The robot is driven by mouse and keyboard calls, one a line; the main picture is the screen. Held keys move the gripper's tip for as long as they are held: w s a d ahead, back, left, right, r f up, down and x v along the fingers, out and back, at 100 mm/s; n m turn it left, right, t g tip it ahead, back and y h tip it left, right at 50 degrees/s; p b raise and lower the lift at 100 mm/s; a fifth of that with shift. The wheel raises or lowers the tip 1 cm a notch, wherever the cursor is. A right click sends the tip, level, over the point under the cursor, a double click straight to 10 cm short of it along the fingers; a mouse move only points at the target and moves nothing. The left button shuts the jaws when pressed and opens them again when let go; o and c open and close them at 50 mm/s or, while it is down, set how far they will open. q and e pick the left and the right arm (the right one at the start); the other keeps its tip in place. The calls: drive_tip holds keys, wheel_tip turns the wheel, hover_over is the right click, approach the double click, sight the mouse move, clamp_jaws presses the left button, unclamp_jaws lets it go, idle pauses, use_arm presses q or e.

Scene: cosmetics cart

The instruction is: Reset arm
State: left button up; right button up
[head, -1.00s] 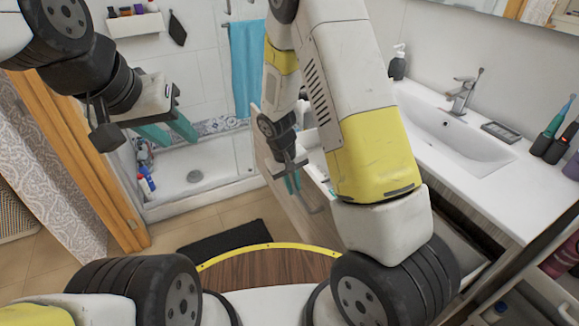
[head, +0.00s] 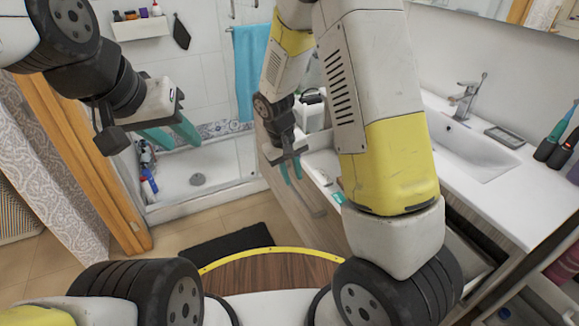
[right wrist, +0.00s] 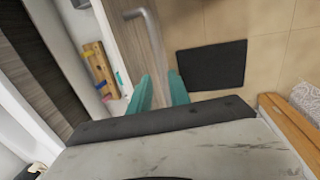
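My left gripper (head: 173,137) hangs at the upper left of the head view, its two teal fingers apart, with nothing between them. My right gripper (head: 291,168) is near the middle, in front of the vanity's pale wood drawer front (head: 285,190). Its teal fingers point down, and the right wrist view shows the fingers (right wrist: 160,92) apart and empty. The pulled-out drawer (head: 322,165) shows partly behind my right arm, which hides much of it. The drawer's grey bar handle (right wrist: 147,25) is just beyond the fingertips in the right wrist view.
A white sink counter (head: 500,195) runs along the right. A white container (head: 311,112) stands behind my right arm. A shower tray (head: 215,180) with bottles lies at the back left. A dark mat (head: 228,246) lies on clear tiled floor.

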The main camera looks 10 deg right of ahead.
drive_tip(key=shift+a+r, duration=0.15)
drive_tip(key=shift+r, duration=0.5)
drive_tip(key=s+d+r+m+t+y, duration=0.1)
drive_tip(key=s+d+r, duration=0.15)
drive_tip(key=r, duration=0.55)
drive_tip(key=s+d+r+m+t+y, duration=0.15)
drive_tip(key=s+r, duration=0.25)
drive_tip(key=r, duration=0.4)
drive_tip(key=s+d+r+t+y, duration=0.1)
drive_tip(key=s+d+r+t, duration=0.2)
drive_tip(key=s+r, duration=0.6)
drive_tip(key=s+m, duration=0.1)
drive_tip(key=s, duration=0.2)
drive_tip(key=shift+y, duration=0.35)
drive_tip(key=shift+s+d, duration=0.1)
